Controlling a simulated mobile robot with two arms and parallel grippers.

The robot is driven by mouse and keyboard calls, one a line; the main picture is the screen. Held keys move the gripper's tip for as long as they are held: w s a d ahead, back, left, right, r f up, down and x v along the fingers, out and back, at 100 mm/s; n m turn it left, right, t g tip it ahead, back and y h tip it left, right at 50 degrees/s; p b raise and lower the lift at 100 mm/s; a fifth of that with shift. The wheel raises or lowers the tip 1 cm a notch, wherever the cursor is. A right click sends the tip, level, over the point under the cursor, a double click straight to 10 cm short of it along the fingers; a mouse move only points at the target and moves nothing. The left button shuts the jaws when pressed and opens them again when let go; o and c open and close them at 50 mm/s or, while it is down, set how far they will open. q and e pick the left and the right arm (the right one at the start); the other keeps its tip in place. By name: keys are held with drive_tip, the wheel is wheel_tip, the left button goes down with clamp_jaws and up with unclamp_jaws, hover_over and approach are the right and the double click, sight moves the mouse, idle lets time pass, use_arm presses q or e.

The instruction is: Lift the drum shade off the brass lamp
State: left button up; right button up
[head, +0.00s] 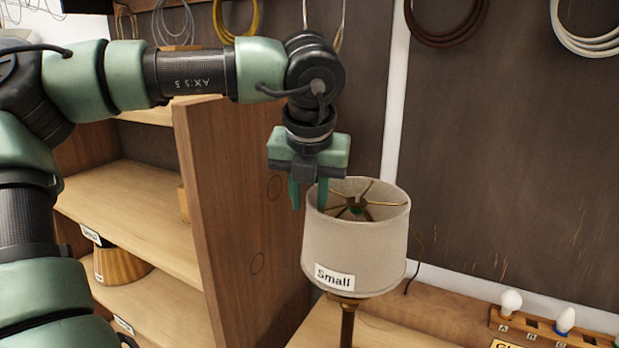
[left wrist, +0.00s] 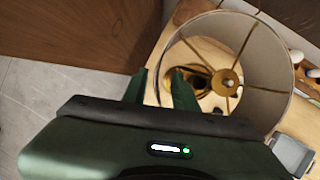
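The drum shade (head: 355,245), pale cloth with a "Small" label, sits upright on the brass lamp (head: 347,305). Brass spokes meet at a hub inside its open top. My left gripper (head: 308,194) points down at the shade's left rim, fingers apart. In the left wrist view, the shade (left wrist: 262,85) opens toward the camera, and the left gripper (left wrist: 160,90) has one finger outside the rim and one inside. I cannot tell whether either finger touches the cloth. Most of the lamp is hidden by the shade. My right gripper is in neither view.
A wooden shelf unit (head: 240,200) stands close left of the lamp, with another shade (head: 122,265) on a shelf. A wooden bulb rack (head: 545,334) stands at the lower right. Cable coils (head: 445,22) hang on the dark back wall. The space right of the shade is clear.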

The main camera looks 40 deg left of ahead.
use_arm(q)
drive_tip(key=x, duration=0.1)
drive_tip(key=p+x, duration=0.1)
drive_tip(key=x, duration=0.1)
drive_tip(key=shift+w+a+f, duration=0.1)
drive_tip(key=shift+a+f, duration=0.05)
drive_tip(key=shift+a, duration=0.15)
drive_tip(key=shift+f, duration=0.2)
drive_tip(key=shift+d, duration=0.1)
drive_tip(key=shift+f, duration=0.1)
clamp_jaws()
drive_tip(key=shift+w, duration=0.1)
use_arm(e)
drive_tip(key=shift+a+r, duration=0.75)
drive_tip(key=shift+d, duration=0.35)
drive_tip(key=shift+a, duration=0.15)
